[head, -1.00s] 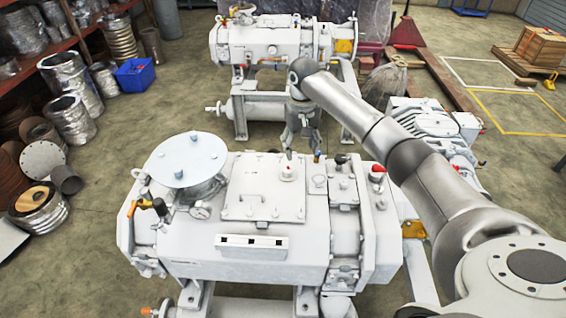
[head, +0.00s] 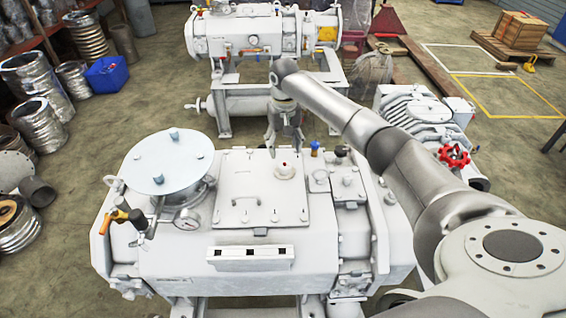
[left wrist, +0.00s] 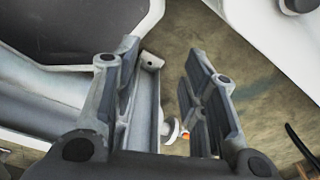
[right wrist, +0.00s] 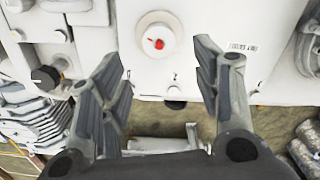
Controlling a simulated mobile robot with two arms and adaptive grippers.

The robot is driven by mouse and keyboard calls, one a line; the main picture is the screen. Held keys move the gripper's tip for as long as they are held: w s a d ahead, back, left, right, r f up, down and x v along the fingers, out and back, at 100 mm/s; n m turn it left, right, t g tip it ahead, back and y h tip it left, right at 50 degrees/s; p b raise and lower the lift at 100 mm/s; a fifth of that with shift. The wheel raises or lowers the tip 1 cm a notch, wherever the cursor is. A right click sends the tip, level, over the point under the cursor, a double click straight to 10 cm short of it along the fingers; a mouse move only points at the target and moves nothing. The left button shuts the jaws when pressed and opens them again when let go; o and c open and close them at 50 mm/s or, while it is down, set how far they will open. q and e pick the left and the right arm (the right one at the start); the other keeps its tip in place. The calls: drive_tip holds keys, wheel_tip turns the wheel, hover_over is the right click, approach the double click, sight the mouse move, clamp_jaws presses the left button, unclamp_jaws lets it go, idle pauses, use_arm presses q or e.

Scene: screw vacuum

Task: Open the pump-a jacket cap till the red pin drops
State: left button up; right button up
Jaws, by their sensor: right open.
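My right gripper (head: 285,146) is just behind the cap in the head view, pointing down. In the right wrist view its fingers (right wrist: 165,85) are spread and empty, with the cap beyond them. My left gripper (left wrist: 165,75) shows only in its wrist view, open and empty.
A round lid (head: 168,162) and a gauge (head: 187,219) are on the pump's left. A blue knob (head: 315,148) stands right of the cap. A second white pump (head: 250,35) is behind. A red handwheel (head: 453,156) is right of my right arm.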

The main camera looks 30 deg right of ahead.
sight(284, 164)
wheel_tip(284, 164, down, 8)
drive_tip(key=shift+s+r+p, duration=0.1)
drive_tip(key=shift+p, duration=0.45)
drive_tip(key=shift+c, duration=0.3)
drive_tip(key=c, duration=1)
